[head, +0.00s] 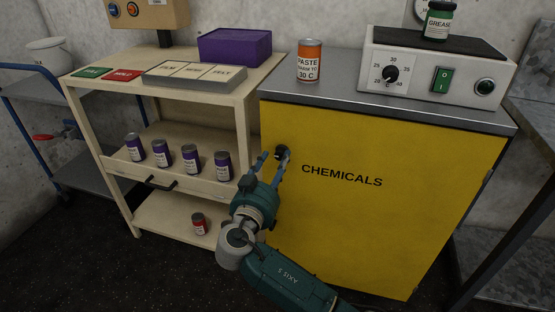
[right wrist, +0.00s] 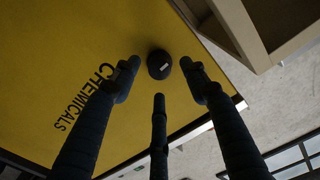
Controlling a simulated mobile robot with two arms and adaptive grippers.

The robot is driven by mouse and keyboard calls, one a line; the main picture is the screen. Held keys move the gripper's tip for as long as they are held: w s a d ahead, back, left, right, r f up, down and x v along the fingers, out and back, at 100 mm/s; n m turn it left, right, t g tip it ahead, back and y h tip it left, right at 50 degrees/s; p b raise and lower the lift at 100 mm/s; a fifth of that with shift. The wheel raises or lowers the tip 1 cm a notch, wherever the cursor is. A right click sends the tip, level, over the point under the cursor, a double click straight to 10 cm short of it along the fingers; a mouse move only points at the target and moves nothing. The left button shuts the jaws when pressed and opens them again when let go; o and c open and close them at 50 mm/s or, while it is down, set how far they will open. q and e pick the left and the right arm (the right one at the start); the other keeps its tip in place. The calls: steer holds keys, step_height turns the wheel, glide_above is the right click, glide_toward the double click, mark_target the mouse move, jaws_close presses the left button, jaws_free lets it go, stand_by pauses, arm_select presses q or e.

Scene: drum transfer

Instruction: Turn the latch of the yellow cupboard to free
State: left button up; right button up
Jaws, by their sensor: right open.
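The yellow cupboard (head: 370,235) marked CHEMICALS stands at the centre right, its door shut. Its latch is a dark round knob (head: 282,152) near the door's upper left edge; in the right wrist view the same knob (right wrist: 159,64) shows a small pale mark. My right gripper (head: 273,160) is in front of the knob, open, with its fingers pointing at it. In the right wrist view the fingers (right wrist: 163,85) are spread around the knob's place in the picture, with nothing held. I cannot tell whether any fingertip touches it. My left gripper is not in view.
A grey top on the cupboard carries an orange PASTE can (head: 309,61) and a white hotplate (head: 436,72) with a green GREASE jar (head: 437,20). A cream shelf unit (head: 120,180) with several purple-labelled cans stands close left of the knob. A red can (head: 199,223) sits low.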

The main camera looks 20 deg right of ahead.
mark_target(278, 149)
steer(key=shift+x, duration=1.15)
jaws_close()
